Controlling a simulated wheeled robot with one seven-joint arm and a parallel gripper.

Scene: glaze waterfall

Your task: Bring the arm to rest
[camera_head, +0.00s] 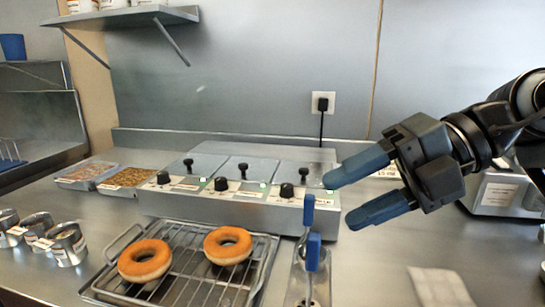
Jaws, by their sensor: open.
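My gripper (352,198) comes in from the right and is raised above the counter. Its two blue fingers point left and stand apart, with nothing between them.
Two donuts (145,260) (228,245) lie on a wire rack (195,268). A warmer (240,205) with several lidded wells stands behind it. Metal cups (68,243) are at left, topping trays (125,178) behind. The counter (400,255) at front right is mostly clear, except a pale cloth-like sheet (441,288).

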